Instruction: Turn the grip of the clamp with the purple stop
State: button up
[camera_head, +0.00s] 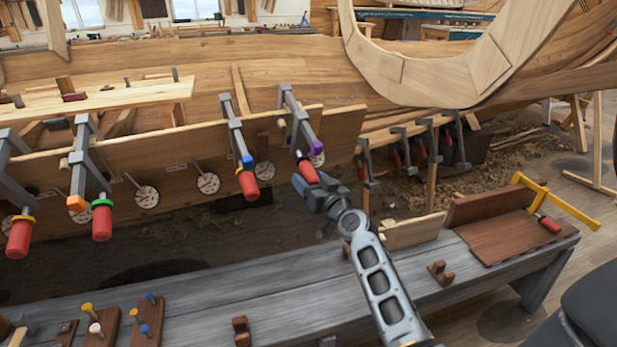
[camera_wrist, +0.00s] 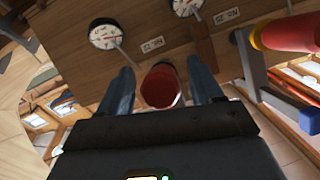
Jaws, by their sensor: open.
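The clamp with the purple stop (camera_head: 316,148) hangs on the upper edge of the hull plank, the rightmost clamp of its row. Its red grip (camera_head: 307,172) points down towards me. My gripper (camera_head: 308,187) is open at this grip in the head view. In the wrist view, the end of a red grip (camera_wrist: 160,86) lies between my two blue-grey fingers (camera_wrist: 162,88), with a visible gap on each side. How deep the grip sits between the fingers is hard to tell. The purple stop is not visible in the wrist view.
The clamp with the blue stop (camera_head: 246,161) is close on the left. Its neighbours have orange (camera_head: 76,203) and green (camera_head: 102,203) stops. Round dials (camera_head: 208,183) line the plank (camera_head: 340,130). A grey bench (camera_head: 300,297) lies below my arm.

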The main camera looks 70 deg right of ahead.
jog(key=shift+w+d, duration=0.35)
jog(key=shift+w, duration=0.1)
jog(key=c, duration=1)
jog(key=shift+o, duration=0.2)
jog(key=shift+f+b, duration=0.15)
jog(key=shift+b, duration=0.35)
